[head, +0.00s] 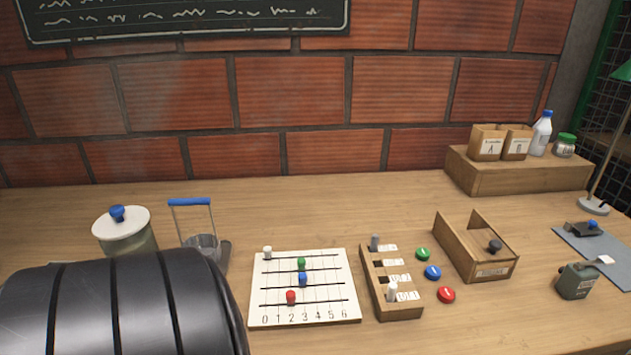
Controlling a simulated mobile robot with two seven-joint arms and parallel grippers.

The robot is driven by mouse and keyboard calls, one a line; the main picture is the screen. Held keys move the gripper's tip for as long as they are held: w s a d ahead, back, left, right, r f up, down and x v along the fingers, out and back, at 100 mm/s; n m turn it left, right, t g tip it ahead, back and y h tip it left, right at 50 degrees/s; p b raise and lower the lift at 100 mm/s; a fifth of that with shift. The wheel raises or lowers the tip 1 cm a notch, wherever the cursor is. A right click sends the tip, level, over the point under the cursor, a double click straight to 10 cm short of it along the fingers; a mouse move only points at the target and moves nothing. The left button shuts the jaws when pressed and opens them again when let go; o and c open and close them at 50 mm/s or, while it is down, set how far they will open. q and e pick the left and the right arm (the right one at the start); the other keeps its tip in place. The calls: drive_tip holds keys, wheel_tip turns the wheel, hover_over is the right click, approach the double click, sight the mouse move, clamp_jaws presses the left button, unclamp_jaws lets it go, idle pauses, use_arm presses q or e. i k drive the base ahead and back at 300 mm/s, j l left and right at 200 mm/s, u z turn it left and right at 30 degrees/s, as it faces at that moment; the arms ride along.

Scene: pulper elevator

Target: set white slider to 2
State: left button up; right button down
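The slider board (340,314) is a white panel lying on the table at the front centre, with several dark slots and a scale marked 0 to 6 along its near edge. The white slider (267,252) stands upright at the left end of the farthest slot, about above the 0. The green slider (301,263) and blue slider (302,279) stand near 3, and the red slider (291,297) stands near 2. Neither gripper is in view; only a large black part of my own body fills the lower left.
The table behind the board is clear.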

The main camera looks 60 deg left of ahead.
sight(267, 250)
drive_tip(key=j+u, duration=0.2)
drive_tip(key=u, duration=1.4)
